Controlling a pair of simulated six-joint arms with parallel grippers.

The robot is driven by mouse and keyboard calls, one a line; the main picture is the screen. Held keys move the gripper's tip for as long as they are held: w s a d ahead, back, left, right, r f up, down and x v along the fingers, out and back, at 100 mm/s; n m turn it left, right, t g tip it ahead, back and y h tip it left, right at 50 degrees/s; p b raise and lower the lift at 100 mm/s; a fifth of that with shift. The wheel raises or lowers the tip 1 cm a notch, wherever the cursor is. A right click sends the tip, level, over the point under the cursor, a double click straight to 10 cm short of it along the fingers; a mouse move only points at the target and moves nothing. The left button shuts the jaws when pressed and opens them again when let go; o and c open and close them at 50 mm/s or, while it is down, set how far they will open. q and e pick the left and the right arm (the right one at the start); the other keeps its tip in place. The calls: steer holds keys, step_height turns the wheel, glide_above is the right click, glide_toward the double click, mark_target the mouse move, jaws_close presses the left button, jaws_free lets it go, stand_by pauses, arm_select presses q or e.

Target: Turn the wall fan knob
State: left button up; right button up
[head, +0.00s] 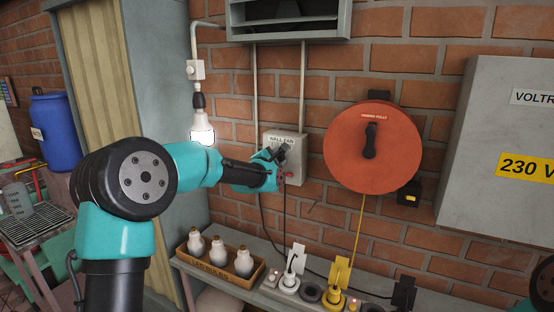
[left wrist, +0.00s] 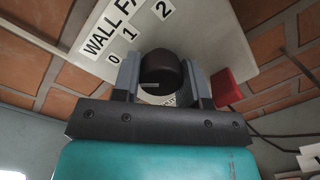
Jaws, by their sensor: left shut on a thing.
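The grey wall fan box (head: 299,150) is fixed to the brick wall near the middle of the head view. Its label and the marks 0, 1 and 2 show on the box face in the left wrist view (left wrist: 195,25). My left gripper (head: 282,153) is at the box, shut on the dark round knob (left wrist: 160,68), with one finger on each side of it.
A red round disc (head: 385,165) with a black handle hangs right of the box. A lit bulb (head: 202,130) hangs left. A fan housing (head: 335,25) is above. Below, a shelf holds a wooden bulb tray (head: 215,274) and several plugs. A grey cabinet (head: 480,130) stands at right.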

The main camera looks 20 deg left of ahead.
arm_select(q)
steer(key=shift+m, duration=0.5)
steer(key=m, duration=0.3)
steer(key=shift+m, duration=0.3)
steer(key=m, duration=0.8)
steer(key=shift+r+m, duration=0.1)
steer(key=shift+m, duration=0.3)
steer(key=m, duration=0.4)
steer(key=shift+y, duration=0.3)
steer(key=o, duration=0.9)
steer(key=shift+s+r, duration=0.1)
steer(key=s, duration=0.5)
steer(key=s+a, duration=0.1)
steer(key=s, duration=0.5)
steer(key=s+a, duration=0.1)
steer(key=s, duration=0.5)
steer(key=shift+s+r, duration=0.1)
steer(key=shift+r, duration=0.2)
